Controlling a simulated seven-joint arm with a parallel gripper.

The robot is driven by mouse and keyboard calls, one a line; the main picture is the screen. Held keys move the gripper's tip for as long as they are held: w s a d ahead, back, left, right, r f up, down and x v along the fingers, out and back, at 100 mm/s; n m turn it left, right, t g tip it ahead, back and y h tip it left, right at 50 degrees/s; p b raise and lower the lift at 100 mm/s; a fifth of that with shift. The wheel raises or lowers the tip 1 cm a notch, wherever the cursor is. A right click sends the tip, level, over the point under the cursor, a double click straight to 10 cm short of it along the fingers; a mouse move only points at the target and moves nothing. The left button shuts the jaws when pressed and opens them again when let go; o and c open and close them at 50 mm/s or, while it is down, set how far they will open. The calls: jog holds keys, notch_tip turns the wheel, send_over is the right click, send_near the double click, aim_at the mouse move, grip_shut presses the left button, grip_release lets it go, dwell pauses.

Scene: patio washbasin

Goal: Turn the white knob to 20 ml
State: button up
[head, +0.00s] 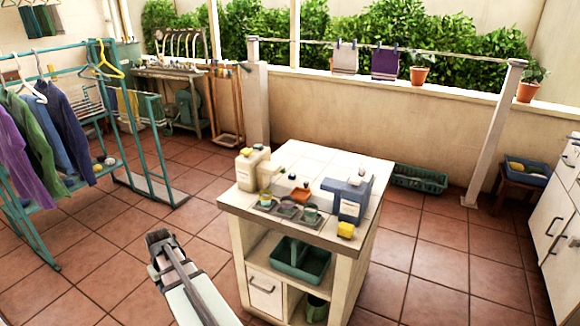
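A white-tiled island (322,163) stands in the middle of the head view. I cannot make out a white knob or any ml marks at this size. My gripper (159,240) is in front of the island and to its left, over the floor, apart from the jugs. I cannot tell whether its fingers are open.
A teal caddy (300,262) is on the shelf below. A clothes rack (110,130) stands at left.

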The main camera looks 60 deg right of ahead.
jog(key=s+d+r+m, duration=0.1)
jog(key=d+r, duration=0.2)
jog(key=d, duration=0.3)
jog(key=s+d+r+t, duration=0.1)
jog(key=d+r, duration=0.1)
jog(key=d, duration=0.4)
jog(key=s+d+r+m, duration=0.1)
jog(key=d+r, duration=0.2)
jog(key=d, duration=0.3)
notch_tip(320, 180, up, 31)
jog(key=m+t+h, duration=0.1)
jog(key=m+h, duration=0.3)
send_over(362, 168)
jog(key=s+a, duration=0.4)
jog(key=x, duration=1.3)
jog(key=shift+a+f, duration=0.2)
jog(key=shift+f, duration=0.15)
grip_shut()
